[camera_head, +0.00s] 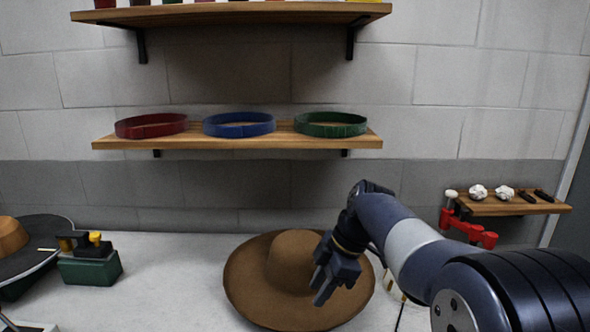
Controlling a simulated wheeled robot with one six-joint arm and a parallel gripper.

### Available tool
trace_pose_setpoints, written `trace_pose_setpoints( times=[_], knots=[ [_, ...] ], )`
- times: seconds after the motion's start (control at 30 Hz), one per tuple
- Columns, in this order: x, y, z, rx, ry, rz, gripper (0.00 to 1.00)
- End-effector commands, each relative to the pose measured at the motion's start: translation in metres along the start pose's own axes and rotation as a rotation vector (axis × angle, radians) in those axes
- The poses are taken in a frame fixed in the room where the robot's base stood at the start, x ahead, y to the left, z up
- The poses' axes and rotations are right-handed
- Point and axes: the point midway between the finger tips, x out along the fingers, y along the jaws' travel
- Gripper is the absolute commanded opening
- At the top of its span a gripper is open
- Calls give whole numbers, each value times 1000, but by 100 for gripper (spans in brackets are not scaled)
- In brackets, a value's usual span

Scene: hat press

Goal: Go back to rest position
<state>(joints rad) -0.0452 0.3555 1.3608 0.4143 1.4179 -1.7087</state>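My gripper (322,287) hangs at the end of my arm, which reaches in from the right. It is in front of the brown wide-brimmed hat (252,290), over the right part of its brim in the picture. The dark fingers overlap one another, so I cannot tell whether they are open or shut. I see nothing clearly held in them. I cannot tell whether they touch the hat. My gripper and arm hide part of the hat's right side.
A wall shelf (238,144) holds red (151,126), blue (239,125) and green (331,124) hat bands. At left are a green-and-black device (90,268) and a dark hat-shaped piece (40,262). A small shelf (490,208) with red clamps (468,231) is at right.

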Motion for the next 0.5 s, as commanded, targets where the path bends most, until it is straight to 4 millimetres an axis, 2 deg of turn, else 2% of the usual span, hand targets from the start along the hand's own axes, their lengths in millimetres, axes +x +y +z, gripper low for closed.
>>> trace_pose_setpoints(
  times=[0.03, 0.1, 0.5],
  knots=[
    [16, -2, 0, 1, 1, -11, 32],
    [31, -2, 0, 1, 2, -11, 32],
    [112, -2, 0, 1, 1, -11, 32]
  ],
)
